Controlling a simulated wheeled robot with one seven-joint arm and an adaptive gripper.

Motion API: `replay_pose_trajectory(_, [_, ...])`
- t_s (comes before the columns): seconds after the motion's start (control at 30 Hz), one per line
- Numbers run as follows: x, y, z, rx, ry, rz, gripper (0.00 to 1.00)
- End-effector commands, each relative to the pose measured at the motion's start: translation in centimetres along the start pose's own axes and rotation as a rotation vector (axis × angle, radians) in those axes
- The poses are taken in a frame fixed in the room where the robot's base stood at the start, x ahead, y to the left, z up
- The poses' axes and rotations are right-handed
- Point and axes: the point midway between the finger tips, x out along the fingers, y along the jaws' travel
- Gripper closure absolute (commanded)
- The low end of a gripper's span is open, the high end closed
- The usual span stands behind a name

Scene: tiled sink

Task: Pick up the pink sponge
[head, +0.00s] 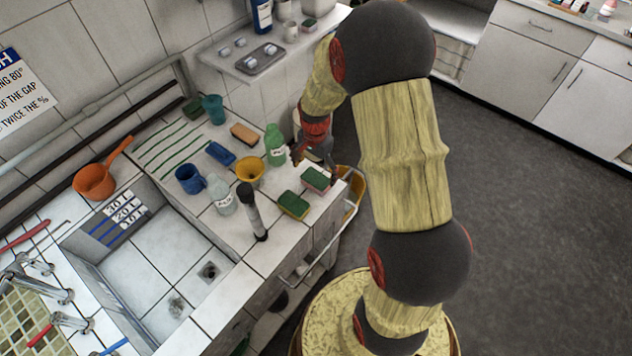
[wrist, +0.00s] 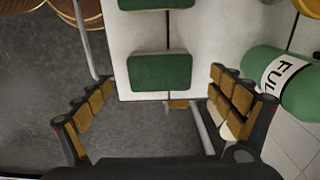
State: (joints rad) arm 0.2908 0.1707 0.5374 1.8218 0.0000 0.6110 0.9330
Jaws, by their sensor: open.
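The pink sponge (head: 316,180) has a green top and a pink side and lies at the counter's outer corner. My gripper (head: 314,160) is above and just behind the sponge. In the wrist view my gripper (wrist: 162,80) is open and empty, with one finger over the floor at the left and one at the right, the sponge between and beyond them. I cannot tell its exact height above the sponge.
A green-topped yellow sponge (head: 294,205) lies close by. A green bottle (head: 275,145) stands beside my gripper, near the right finger in the wrist view (wrist: 282,82). A yellow cup (head: 249,170) and upright dark-handled tool (head: 252,210) stand left. Open floor lies past the counter edge.

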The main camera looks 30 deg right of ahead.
Motion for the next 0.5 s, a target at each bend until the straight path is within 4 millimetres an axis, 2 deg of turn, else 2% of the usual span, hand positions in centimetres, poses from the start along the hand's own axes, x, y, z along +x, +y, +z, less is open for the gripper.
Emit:
replay_pose_trajectory(0.3, [4.4,0.1,0.3,-0.001,-0.002,0.002,0.07])
replay_pose_trajectory(0.5, [4.6,0.0,0.3,-0.001,-0.001,0.001,0.07])
